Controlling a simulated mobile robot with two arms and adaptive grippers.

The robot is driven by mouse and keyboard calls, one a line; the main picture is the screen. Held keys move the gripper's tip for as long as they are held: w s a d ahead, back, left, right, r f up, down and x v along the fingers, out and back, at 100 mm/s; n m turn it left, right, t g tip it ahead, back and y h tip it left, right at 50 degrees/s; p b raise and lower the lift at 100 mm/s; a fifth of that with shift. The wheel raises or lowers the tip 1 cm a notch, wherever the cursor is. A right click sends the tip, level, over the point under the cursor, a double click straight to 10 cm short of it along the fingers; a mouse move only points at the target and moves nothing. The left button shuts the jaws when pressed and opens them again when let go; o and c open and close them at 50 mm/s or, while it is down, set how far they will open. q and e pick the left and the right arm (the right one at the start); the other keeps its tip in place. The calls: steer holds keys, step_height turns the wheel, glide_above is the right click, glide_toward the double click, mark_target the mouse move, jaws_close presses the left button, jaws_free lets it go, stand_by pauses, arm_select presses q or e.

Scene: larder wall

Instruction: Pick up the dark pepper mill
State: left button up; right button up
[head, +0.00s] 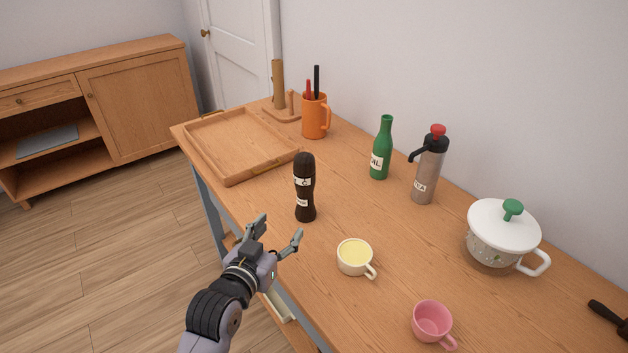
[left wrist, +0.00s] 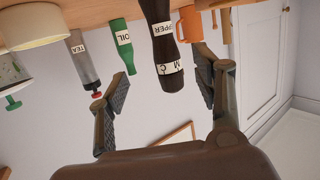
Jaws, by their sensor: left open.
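The dark pepper mill (head: 305,190) stands upright on the wooden table, near its front edge, with pale labels on its body. My left gripper (head: 279,229) is open and empty, just in front of the mill and a little below it in the head view. In the left wrist view, which is upside down, the mill (left wrist: 165,45) appears between the two spread fingers of the left gripper (left wrist: 160,95), apart from both. My right gripper is not in view.
A cream cup (head: 354,258) and a pink cup (head: 432,322) stand to the right. An oil bottle (head: 381,150), tea flask (head: 429,170) and lidded pot (head: 497,245) line the wall side. A wooden tray (head: 228,180) and orange mug (head: 314,118) are farther back.

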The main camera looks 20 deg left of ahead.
arm_select(q)
steer(key=w, duration=0.1)
steer(key=p, duration=0.2)
glide_toward(302, 198)
steer(key=r+x, duration=0.1)
steer(key=x, duration=0.6)
steer(key=shift+w+d+f, duration=0.15)
steer(key=shift+w+f, duration=0.05)
steer(key=shift+f, duration=0.1)
steer(key=shift+w+f, duration=0.1)
steer(key=shift+w, duration=0.15)
steer(key=shift+p+x, duration=0.4)
steer(key=shift+x, duration=1.85)
steer(key=shift+f, duration=0.2)
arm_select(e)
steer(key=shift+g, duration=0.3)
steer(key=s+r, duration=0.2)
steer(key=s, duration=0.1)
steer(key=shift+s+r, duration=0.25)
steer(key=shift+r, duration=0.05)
arm_select(q)
steer(key=shift+s, duration=0.1)
steer(key=shift+c, duration=0.2)
